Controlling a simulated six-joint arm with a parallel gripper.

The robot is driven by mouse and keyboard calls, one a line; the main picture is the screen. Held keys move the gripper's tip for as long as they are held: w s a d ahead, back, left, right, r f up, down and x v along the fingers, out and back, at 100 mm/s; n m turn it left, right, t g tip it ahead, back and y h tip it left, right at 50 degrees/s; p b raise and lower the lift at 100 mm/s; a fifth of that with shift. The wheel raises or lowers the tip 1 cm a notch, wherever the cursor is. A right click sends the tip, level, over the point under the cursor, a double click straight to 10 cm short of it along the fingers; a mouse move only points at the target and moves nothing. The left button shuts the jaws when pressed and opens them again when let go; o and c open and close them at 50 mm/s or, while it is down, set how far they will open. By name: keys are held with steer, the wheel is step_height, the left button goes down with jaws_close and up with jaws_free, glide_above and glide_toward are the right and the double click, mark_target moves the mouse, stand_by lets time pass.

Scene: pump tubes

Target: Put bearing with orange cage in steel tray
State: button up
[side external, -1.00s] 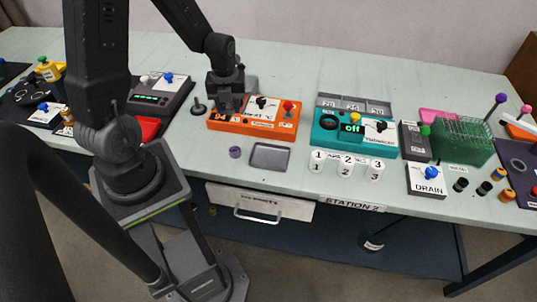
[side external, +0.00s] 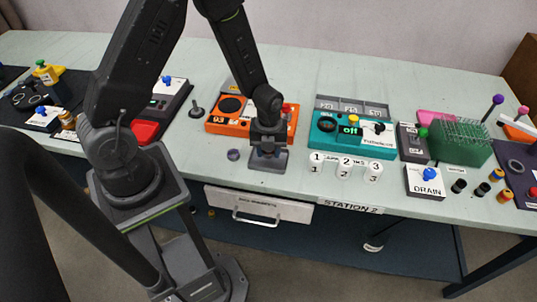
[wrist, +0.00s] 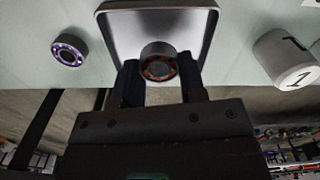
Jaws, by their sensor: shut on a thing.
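The bearing with the orange cage (wrist: 159,66) is between my gripper's fingertips in the wrist view. My gripper (side external: 267,152) is shut on it and stands over the steel tray (side external: 256,164). In the wrist view the tray (wrist: 112,14) lies behind and around the bearing. I cannot tell whether the bearing touches the tray floor. In the side view the bearing is hidden by the fingers.
A bearing with a purple cage (wrist: 68,51) lies left of the tray, also in the side view (side external: 233,155). A white cylinder marked 1 (wrist: 285,60) stands to the right. The orange device (side external: 222,127) is behind the tray. The table's front edge is close.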

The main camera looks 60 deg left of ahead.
steer(key=shift+f, duration=1.25)
steer(key=shift+f, duration=0.2)
steer(key=o, duration=0.9)
steer(key=shift+o, duration=0.2)
steer(key=s+d+r+n+t, duration=0.15)
steer(key=r+n, duration=0.35)
steer(key=r, duration=0.7)
steer(key=s+d+r+n+t, duration=0.15)
steer(key=r+n, duration=0.35)
steer(key=r, duration=0.8)
steer(key=s+d+r+n+t, duration=0.1)
steer(key=s+r+n+t, duration=0.1)
steer(key=s+r+n, duration=0.6)
steer(key=shift+s+r+n+t, duration=0.25)
steer(key=shift+s+n, duration=1.15)
steer(key=shift+n, duration=2.2)
